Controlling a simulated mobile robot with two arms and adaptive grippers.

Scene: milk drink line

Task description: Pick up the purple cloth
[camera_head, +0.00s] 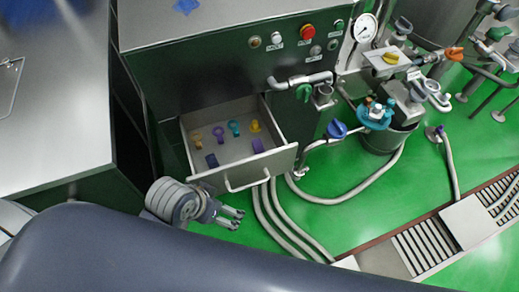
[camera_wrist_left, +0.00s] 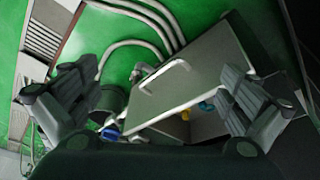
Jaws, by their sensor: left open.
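A small flat purple piece (camera_head: 258,145) lies at the right front of the open drawer (camera_head: 227,178). It may be the purple cloth, but it is too small to be sure. A dark blue-violet piece (camera_head: 211,160) lies at the drawer's left front. My left gripper (camera_head: 236,217) is open and empty, outside the drawer, just in front of its front panel and handle. In the left wrist view its spread fingers (camera_wrist_left: 160,100) frame the drawer front and handle (camera_wrist_left: 165,78). The purple piece cannot be made out there. My right gripper is not in view.
The drawer also holds several coloured fittings, including a teal one (camera_head: 234,127) and a yellow one (camera_head: 255,126). A blue cloth (camera_head: 186,5) lies on the machine top. Grey hoses (camera_head: 280,225) run beside my left gripper. A steel cabinet (camera_head: 55,95) stands left.

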